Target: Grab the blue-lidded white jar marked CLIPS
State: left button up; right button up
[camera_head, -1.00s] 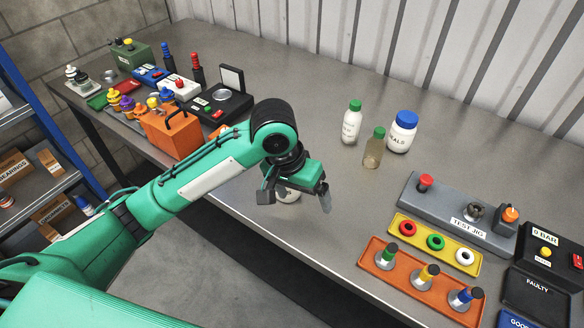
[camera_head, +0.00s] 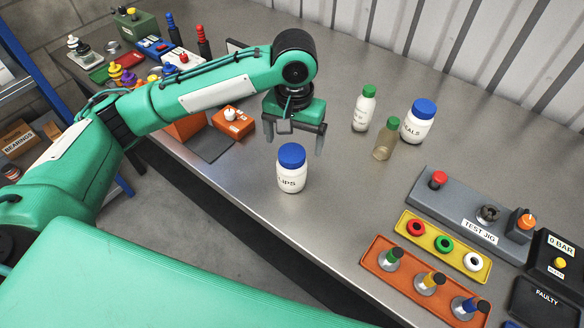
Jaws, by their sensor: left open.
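The white jar with the blue lid (camera_head: 291,172) stands upright on the grey bench near its front edge. Its label is turned partly left, and "IPS" shows of the lettering. My left gripper (camera_head: 295,139) is open and empty, with its fingers pointing down. In the picture it is just above and behind the jar's lid, apart from it as far as I can tell. A second blue-lidded white jar (camera_head: 418,122), with a label ending in "EALS", stands farther back to the right. My right gripper is not in view.
A green-capped white bottle (camera_head: 364,108) and a green-capped clear brownish bottle (camera_head: 385,140) stand right of my gripper. The grey test jig (camera_head: 455,208), yellow tray (camera_head: 412,229) and orange tray (camera_head: 375,262) lie at the right. The bench around the CLIPS jar is clear.

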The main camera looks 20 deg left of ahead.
aim_at(292, 152)
pick_arm(q)
jog(key=shift+s+a+f+p, duration=0.1)
jog(key=shift+f+p, duration=0.2)
jog(key=shift+f, duration=1.5)
jog(key=shift+a+f+p, duration=0.1)
jog(key=shift+f+p, duration=0.15)
jog(key=shift+f, duration=1.5)
jog(key=c, duration=1.2)
jog(key=shift+r, duration=0.1)
